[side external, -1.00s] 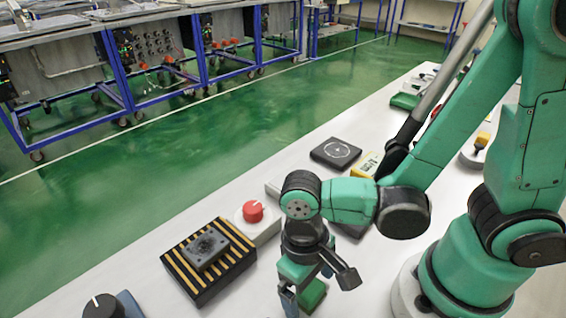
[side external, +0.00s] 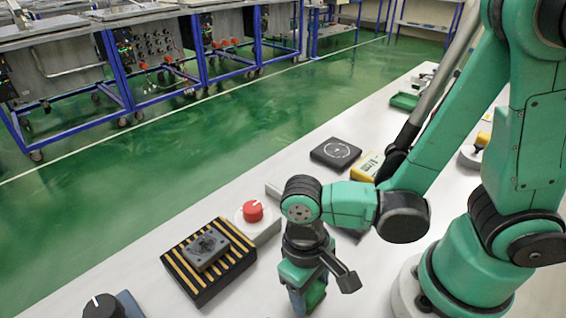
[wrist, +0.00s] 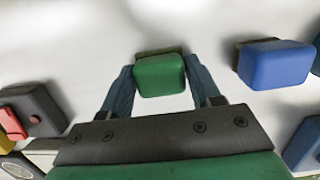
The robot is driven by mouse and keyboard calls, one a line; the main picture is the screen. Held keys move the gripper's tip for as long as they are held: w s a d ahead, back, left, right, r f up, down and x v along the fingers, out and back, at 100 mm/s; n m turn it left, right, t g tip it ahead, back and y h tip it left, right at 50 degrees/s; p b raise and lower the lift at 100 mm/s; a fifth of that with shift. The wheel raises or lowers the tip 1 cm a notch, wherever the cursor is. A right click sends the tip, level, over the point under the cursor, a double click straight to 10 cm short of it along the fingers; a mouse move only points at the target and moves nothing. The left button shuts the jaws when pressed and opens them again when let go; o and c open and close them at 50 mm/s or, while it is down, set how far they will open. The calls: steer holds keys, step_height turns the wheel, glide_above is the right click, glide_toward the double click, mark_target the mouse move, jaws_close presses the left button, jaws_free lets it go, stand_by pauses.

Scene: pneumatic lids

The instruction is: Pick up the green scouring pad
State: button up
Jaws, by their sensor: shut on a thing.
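The green scouring pad (wrist: 160,76) is a small green block in the middle of the wrist view. My gripper (wrist: 159,66) has one finger against each side of it and is shut on it. In the side external view, my gripper (side external: 306,298) points down at the front of the white table, and the green pad (side external: 317,295) shows partly behind its fingers. The pad's underside is hidden, and I cannot tell whether it touches the table.
A blue block (wrist: 272,66) stands right of the pad in the wrist view. In the side external view, a striped black block (side external: 208,262), a red knob (side external: 252,211) and a dark square plate (side external: 335,152) lie on the table (side external: 215,205). A black knob (side external: 103,306) is at front left.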

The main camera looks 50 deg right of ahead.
steer(key=shift+r, duration=0.15)
step_height(320, 180, up, 20)
steer(key=shift+f, duration=0.2)
stand_by(0.5)
